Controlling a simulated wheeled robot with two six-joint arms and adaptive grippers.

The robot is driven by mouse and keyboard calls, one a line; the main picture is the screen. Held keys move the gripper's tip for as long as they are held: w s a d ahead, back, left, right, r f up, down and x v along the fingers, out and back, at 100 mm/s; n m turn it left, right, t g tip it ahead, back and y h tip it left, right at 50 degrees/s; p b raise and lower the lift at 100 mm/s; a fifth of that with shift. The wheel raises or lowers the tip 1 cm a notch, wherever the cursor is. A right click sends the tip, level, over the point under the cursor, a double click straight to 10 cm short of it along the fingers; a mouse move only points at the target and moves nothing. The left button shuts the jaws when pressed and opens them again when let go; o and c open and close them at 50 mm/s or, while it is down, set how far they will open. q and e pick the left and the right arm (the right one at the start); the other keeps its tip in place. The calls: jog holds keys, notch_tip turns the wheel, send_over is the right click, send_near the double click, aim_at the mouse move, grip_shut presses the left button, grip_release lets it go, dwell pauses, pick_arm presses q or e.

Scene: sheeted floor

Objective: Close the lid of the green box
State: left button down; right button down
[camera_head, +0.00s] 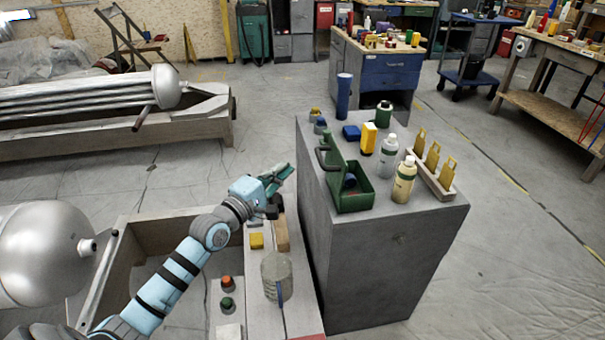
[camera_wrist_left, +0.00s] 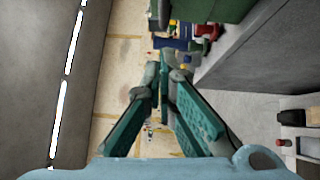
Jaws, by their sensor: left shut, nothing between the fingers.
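The green box (camera_head: 356,200) stands on top of the grey block, near its left front edge. Its lid (camera_head: 334,157) is open and stands up along the box's left side, with a handle on its outer face. Small dark and blue contents show inside. My left gripper (camera_head: 284,174) is left of the grey block, apart from the lid and roughly level with the block's top. Its fingers are closed with nothing between them, as the left wrist view also shows (camera_wrist_left: 164,62). My right gripper is in neither view.

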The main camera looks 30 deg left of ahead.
aim_at(315, 150)
pick_arm(q)
jog(key=shift+w+d+r+b, duration=0.1)
jog(key=shift+w+d+b, duration=0.1)
jog(key=shift+w+d, duration=0.5)
jog(key=shift+w+d+r+b, duration=0.15)
jog(key=shift+w+d, duration=0.3)
jog(key=shift+w, duration=0.45)
jog(key=shift+w+d+f+b, duration=0.1)
jog(key=shift+w+d+b, duration=0.1)
jog(key=shift+w+d, duration=0.5)
jog(key=shift+a+r, duration=0.1)
